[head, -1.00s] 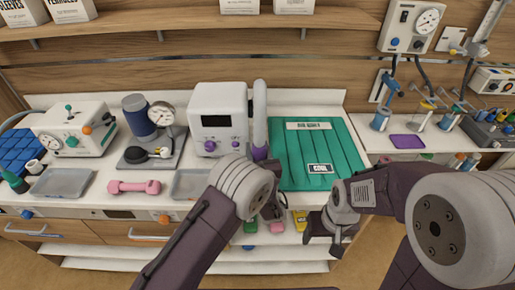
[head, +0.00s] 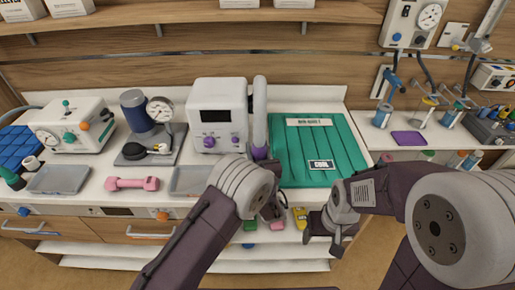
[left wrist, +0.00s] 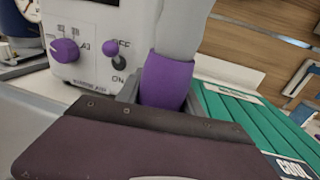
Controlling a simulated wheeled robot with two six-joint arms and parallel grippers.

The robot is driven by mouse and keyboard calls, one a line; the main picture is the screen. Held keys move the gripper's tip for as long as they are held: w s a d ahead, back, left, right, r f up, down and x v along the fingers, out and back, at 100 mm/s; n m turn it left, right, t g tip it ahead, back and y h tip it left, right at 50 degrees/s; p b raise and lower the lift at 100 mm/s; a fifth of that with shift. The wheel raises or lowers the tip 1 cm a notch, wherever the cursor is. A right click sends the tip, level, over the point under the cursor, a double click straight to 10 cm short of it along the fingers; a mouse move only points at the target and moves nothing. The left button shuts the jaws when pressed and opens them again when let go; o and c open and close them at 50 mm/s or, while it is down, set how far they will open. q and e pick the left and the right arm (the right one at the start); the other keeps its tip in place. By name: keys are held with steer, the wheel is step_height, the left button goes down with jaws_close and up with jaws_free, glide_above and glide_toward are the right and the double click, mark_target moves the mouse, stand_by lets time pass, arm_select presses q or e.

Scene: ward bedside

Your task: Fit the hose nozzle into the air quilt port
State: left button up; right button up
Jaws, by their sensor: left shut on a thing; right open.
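The grey hose (head: 260,110) stands up beside the white blower unit (head: 213,110), with its purple nozzle (head: 259,153) at the lower end. In the left wrist view the purple nozzle (left wrist: 166,83) sits between the fingers of my left gripper (left wrist: 163,101), which is shut on it. In the head view my left gripper (head: 271,208) is partly hidden by its own wrist. The green air quilt (head: 300,155) lies flat just right of the nozzle; I cannot make out its port. My right gripper (head: 325,226) is open and empty below the quilt's front edge.
A pink dumbbell (head: 131,184), grey trays (head: 58,179) and a blood-pressure gauge set (head: 150,145) stand left of the blower. A purple pad (head: 409,138) and several bottles are at right. Small coloured items lie on the shelf below.

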arm_select(q)
steer(key=shift+f, duration=0.3)
steer(key=o, duration=1.4)
steer(key=shift+s, duration=0.1)
steer(key=s, duration=0.2)
steer(key=s+d+b, duration=0.1)
steer(key=s, duration=0.5)
steer(key=shift+s+d+b, duration=0.25)
steer(key=shift+b, duration=0.1)
steer(key=shift+s, duration=0.15)
steer(key=shift+r, duration=0.1)
